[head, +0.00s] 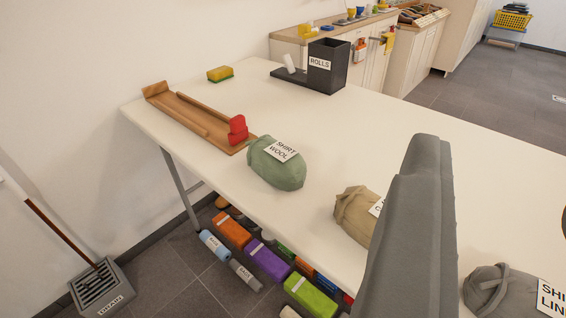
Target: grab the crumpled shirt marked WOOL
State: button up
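The crumpled shirt marked WOOL (275,171) is a green, rounded cloth bundle on the white table, left of the picture's middle. Its white label reads SHIRT WOOL and faces up. A tall grey shape, which looks like my gripper (412,215), rises in the right foreground, well to the right of the green shirt and apart from it. Its fingertips cannot be told apart, so I cannot see whether it is open or shut. It partly covers a tan shirt (353,214) and its label.
A grey shirt labelled SHIRT LIN (496,289) lies at the lower right. A wooden rack with a red block (237,130) stands just left of the green shirt. A sponge (220,74) and a black ROLLS holder (328,66) are farther back. The white table (400,130) is clear behind the shirts.

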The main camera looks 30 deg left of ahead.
aim_at(279, 164)
jog(key=i+l+u, duration=0.2)
jog(key=l+u, duration=0.15)
jog(key=i+l+u, duration=0.1)
jog(key=l+u, duration=0.55)
jog(key=l, duration=0.2)
jog(key=i, duration=0.05)
